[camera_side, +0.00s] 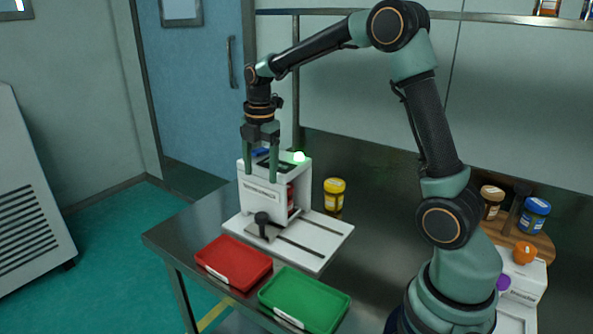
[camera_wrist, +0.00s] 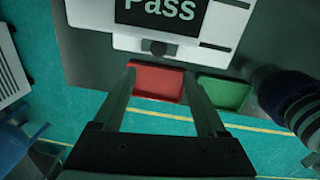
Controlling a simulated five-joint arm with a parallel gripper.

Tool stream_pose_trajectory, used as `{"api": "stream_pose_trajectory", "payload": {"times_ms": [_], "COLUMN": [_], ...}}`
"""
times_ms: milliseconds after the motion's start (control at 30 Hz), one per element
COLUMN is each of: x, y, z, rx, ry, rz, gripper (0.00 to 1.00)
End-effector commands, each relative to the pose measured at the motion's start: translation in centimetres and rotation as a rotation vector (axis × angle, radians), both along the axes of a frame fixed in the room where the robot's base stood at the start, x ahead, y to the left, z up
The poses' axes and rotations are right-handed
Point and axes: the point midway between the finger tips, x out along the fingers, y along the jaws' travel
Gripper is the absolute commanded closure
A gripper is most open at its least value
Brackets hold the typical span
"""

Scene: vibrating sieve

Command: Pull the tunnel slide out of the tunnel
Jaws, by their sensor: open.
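The white tunnel (camera_side: 262,205) stands on a white base plate with dark slots. Its top screen (camera_wrist: 160,10) reads "Pass" in the wrist view, and a green lamp (camera_side: 300,157) glows on top. The slide's black knob (camera_side: 262,218) stands at the front of the tunnel; it also shows in the wrist view (camera_wrist: 155,47). A red jar (camera_side: 291,196) is partly visible inside the tunnel. My gripper (camera_side: 260,178) is open and empty, pointing down, its fingers overlapping the tunnel's upper part in the side view. In the wrist view my fingertips (camera_wrist: 160,72) are apart, with the knob beyond them.
A red tray (camera_side: 234,262) and a green tray (camera_side: 304,299) lie at the table's front. A yellow jar (camera_side: 334,196) stands right of the tunnel. More jars stand on a wooden rack (camera_side: 540,243) at the right. The table is bare left of the tunnel.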

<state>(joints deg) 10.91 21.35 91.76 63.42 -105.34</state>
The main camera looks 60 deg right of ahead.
Motion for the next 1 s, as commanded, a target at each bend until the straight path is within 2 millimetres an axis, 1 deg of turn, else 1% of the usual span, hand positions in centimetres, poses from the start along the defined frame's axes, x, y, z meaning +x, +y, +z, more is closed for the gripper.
{"api": "stream_pose_trajectory", "payload": {"times_ms": [33, 100, 267, 367, 600, 700, 833, 1000], "x": [0.3, 0.5, 0.6, 0.6, 0.7, 0.8, 1.0, 1.0], "y": [-0.3, -0.5, -0.5, -0.5, -0.4, -0.4, -0.4, -0.4], "z": [-0.5, -0.9, -2.0, -3.4, -8.1, -9.8, -11.5, -12.8], "rx": [0.0, 0.0, -0.001, 0.0, 0.0, 0.0, 0.0, 0.0], "ry": [0.012, 0.018, 0.022, 0.023, 0.025, 0.024, 0.022, 0.02], "rz": [0.032, 0.064, 0.084, 0.083, 0.082, 0.081, 0.081, 0.081], "gripper": [0.26, 0.26, 0.26, 0.26, 0.26, 0.26, 0.26, 0.26]}}
